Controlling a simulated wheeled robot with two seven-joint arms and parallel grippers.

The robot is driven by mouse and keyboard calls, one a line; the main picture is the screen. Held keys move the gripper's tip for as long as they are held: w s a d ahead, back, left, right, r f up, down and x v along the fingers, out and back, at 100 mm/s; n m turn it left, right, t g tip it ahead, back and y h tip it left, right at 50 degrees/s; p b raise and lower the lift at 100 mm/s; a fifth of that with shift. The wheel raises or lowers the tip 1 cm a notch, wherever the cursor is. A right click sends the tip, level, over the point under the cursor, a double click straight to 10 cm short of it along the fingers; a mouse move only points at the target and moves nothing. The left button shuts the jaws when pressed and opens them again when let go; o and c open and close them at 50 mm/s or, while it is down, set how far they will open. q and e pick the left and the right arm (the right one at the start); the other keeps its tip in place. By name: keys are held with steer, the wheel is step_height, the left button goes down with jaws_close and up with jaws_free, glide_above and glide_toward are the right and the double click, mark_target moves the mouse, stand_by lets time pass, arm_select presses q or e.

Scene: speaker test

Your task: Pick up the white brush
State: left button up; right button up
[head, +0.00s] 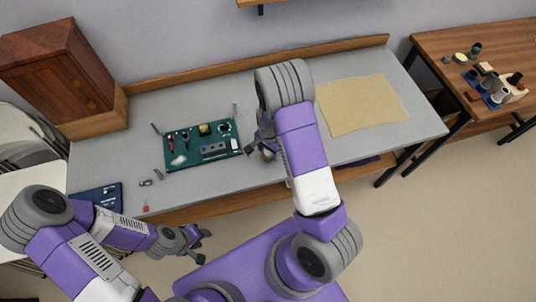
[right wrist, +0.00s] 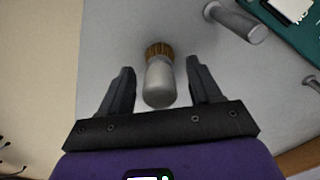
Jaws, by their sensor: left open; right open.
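The white brush (right wrist: 160,82) lies on the grey table (right wrist: 120,25) in the right wrist view, with a pale rounded handle and brown bristles pointing away from the gripper. My right gripper (right wrist: 160,66) is open, one finger on each side of the brush, with gaps showing between the fingers and the handle. In the head view my right gripper (head: 261,146) is low at the table's front part, and it and my arm largely hide the brush. My left gripper (head: 194,243) is open and empty, in front of the table's front edge.
A green circuit board (head: 187,150) lies left of my right gripper, with small tools around it. A tan mat (head: 362,104) lies to the right. A wooden cabinet (head: 58,65) stands at the back left. A dark blue item (head: 98,198) lies at the front left.

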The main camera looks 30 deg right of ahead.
steer(key=shift+f, duration=0.35)
steer(key=c, duration=1.1)
